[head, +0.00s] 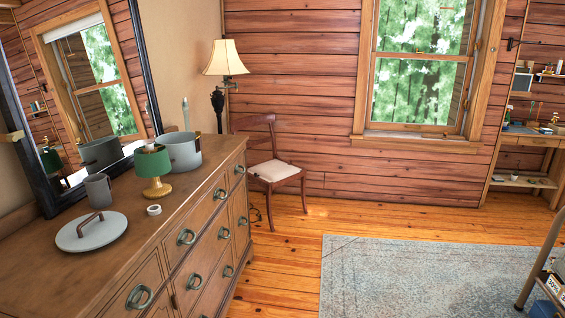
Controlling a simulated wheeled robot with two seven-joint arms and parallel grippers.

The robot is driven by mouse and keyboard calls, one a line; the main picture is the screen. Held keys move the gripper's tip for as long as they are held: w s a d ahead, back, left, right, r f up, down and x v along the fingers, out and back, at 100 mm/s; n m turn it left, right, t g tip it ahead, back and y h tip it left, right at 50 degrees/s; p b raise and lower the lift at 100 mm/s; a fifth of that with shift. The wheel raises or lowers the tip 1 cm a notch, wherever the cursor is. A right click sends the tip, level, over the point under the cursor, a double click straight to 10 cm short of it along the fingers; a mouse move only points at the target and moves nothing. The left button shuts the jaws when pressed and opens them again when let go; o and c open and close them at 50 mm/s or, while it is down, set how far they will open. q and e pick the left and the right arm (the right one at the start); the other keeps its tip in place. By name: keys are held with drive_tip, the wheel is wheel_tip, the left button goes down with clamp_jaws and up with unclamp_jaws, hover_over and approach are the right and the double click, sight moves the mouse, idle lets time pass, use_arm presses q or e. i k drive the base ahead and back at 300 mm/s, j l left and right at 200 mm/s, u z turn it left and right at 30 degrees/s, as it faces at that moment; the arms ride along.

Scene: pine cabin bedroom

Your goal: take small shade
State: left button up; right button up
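A small green shade (152,161) sits on a short gold lamp base (157,189) on top of the wooden dresser (183,215) at the left of the head view. It stands upright, and its reflection shows in the mirror behind. A larger cream shade (225,57) is on a dark lamp stand at the back, beyond the dresser. Neither of my grippers is in view.
A grey pot (184,151) stands close behind the green shade. A grey mug (98,189), a round lid (91,232) and a small white ring (154,210) are nearby. A chair (273,170) stands past the dresser. The rug (420,275) area is mostly clear.

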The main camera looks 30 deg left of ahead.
sight(149, 165)
drive_tip(key=i+l+u, duration=0.1)
drive_tip(key=i+u, duration=0.3)
drive_tip(key=i+l+u, duration=0.2)
drive_tip(key=i+u, duration=0.25)
drive_tip(key=i+l+u, duration=0.2)
drive_tip(key=u, duration=0.2)
drive_tip(key=l, duration=0.1)
